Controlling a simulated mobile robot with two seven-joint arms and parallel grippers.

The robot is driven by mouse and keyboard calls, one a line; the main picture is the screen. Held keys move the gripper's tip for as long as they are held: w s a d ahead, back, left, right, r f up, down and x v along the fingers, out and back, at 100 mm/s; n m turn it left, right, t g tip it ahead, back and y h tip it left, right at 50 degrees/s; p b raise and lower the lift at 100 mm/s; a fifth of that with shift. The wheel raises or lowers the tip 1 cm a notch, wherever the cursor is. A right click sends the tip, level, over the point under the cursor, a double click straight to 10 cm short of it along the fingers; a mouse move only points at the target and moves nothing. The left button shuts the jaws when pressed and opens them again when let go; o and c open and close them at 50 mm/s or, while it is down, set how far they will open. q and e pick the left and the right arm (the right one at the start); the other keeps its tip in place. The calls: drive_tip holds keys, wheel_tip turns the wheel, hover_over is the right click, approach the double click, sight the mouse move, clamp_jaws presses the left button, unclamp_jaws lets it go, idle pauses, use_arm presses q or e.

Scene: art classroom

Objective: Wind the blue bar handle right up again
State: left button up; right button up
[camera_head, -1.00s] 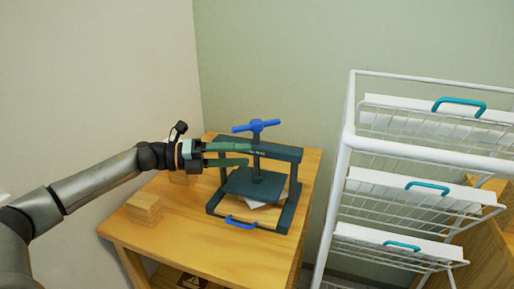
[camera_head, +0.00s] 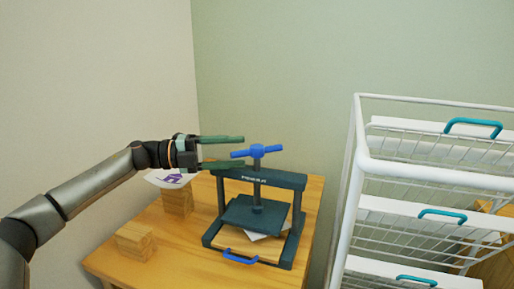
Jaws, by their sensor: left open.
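The blue bar handle (camera_head: 257,151) sits on top of the screw of a dark press (camera_head: 262,177) on the wooden table. The press plate (camera_head: 255,214) hangs below the crossbar, above the wooden bed, with white paper (camera_head: 256,236) partly showing under it. My left gripper (camera_head: 243,151) is open, its green fingers pointing right, one above and one below in the picture, with the left end of the bar close to their tips. I cannot tell whether they touch it. My right gripper is not in view.
A blue pull handle (camera_head: 240,258) is at the front of the press bed. Wooden blocks (camera_head: 136,241) stand on the table (camera_head: 165,262) at left, one stack under a printed sheet (camera_head: 168,179). A white wire rack (camera_head: 352,190) with teal handles stands close on the right.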

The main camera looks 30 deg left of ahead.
sight(257, 148)
use_arm(q)
drive_tip(key=x, duration=0.5)
drive_tip(key=shift+w+d, duration=0.25)
drive_tip(key=shift+c, duration=0.3)
clamp_jaws()
